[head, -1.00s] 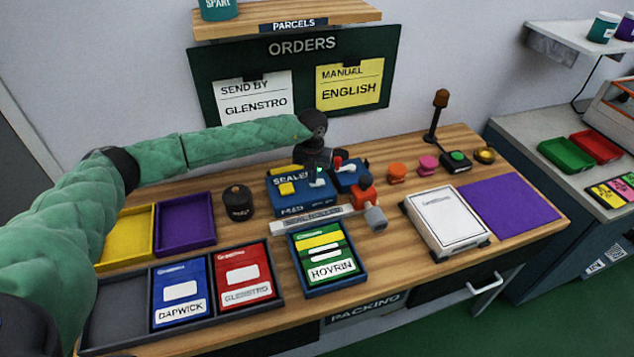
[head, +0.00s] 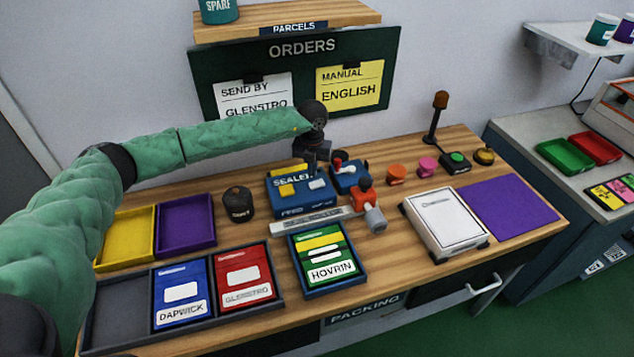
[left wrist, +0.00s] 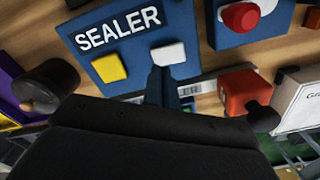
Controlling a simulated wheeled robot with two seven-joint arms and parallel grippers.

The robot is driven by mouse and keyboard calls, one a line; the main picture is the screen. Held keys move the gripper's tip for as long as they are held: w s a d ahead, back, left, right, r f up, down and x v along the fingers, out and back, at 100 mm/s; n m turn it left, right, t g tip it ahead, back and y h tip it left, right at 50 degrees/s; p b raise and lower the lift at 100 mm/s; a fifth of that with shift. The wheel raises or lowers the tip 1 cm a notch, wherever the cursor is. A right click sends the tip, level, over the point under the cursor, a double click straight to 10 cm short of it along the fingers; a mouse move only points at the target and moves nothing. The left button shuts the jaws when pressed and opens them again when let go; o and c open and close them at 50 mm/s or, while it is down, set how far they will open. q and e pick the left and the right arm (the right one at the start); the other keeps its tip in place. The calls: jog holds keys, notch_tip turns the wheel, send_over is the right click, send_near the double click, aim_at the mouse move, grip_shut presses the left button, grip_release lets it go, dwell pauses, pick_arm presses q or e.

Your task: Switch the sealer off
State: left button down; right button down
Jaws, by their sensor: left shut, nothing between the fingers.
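The sealer (head: 288,207) is a blue box on the wooden table with a "SEALER" label, a yellow button (head: 287,190) and a white switch (head: 317,184). In the left wrist view the sealer (left wrist: 118,62) shows the yellow button (left wrist: 109,67) and the white switch (left wrist: 168,54). My left gripper (head: 314,164) is shut and empty, above the back right of the sealer. In the left wrist view its fingers (left wrist: 163,84) point toward the white switch, just short of it in the picture; contact cannot be told. My right gripper is not in view.
A silver bar (head: 312,221) lies in front.

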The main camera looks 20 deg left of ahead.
aim_at(313, 184)
pick_arm(q)
notch_tip(313, 184, up, 3)
jog(key=shift+r, duration=0.15)
dwell(0.3)
dwell(0.4)
